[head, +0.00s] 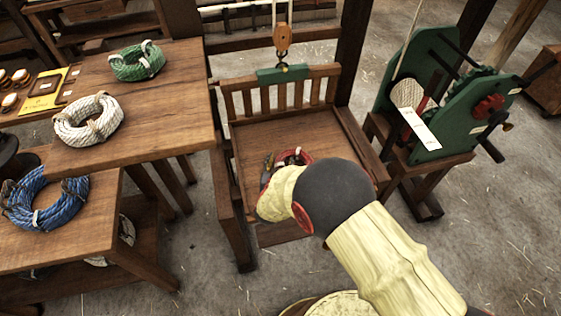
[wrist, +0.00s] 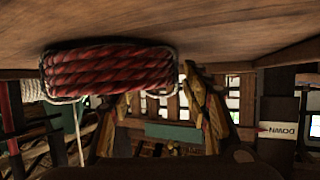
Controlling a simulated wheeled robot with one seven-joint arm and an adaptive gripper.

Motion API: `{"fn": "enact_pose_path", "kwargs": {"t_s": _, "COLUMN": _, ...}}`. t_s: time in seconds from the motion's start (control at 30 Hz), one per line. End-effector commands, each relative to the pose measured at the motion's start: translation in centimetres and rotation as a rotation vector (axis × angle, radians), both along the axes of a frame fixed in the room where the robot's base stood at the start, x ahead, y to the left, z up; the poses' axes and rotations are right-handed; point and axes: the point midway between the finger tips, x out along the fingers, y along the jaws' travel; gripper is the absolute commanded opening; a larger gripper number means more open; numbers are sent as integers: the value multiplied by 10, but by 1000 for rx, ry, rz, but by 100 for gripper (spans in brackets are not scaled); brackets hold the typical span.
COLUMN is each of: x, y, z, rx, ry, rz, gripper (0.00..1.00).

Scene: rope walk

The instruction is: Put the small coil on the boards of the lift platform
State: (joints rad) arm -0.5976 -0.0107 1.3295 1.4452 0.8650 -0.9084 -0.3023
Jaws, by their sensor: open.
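The small red coil (head: 295,156) with pale ties lies on the wooden boards of the lift platform (head: 270,137), partly hidden by my arm in the head view. In the wrist view, which looks upside down, the coil (wrist: 108,72) appears to rest against the boards (wrist: 215,40). My gripper (head: 267,171) is low over the platform, right beside the coil. In the wrist view its fingers (wrist: 163,88) are spread; one overlaps the coil's end and the other stands clear. I cannot tell whether a finger touches the coil.
The platform has a slatted back rail with a green plate (head: 282,73) under a pulley hook (head: 282,38). Green (head: 137,61), white (head: 88,119) and blue (head: 45,200) coils lie on benches at left. A green winch (head: 440,95) stands at right.

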Motion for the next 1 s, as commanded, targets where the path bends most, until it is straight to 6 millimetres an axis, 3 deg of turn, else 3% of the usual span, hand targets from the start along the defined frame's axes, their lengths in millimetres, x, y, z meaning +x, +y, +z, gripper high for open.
{"fn": "enact_pose_path", "kwargs": {"t_s": 0.23, "x": -7, "y": 2, "z": 7, "rx": 0, "ry": 0, "rz": 2, "gripper": 47}}
{"fn": "enact_pose_path", "kwargs": {"t_s": 0.7, "x": -88, "y": 11, "z": 42, "rx": -1, "ry": 0, "rz": 3, "gripper": 47}}
{"fn": "enact_pose_path", "kwargs": {"t_s": 1.0, "x": -110, "y": 12, "z": 49, "rx": -1, "ry": -1, "rz": -1, "gripper": 47}}
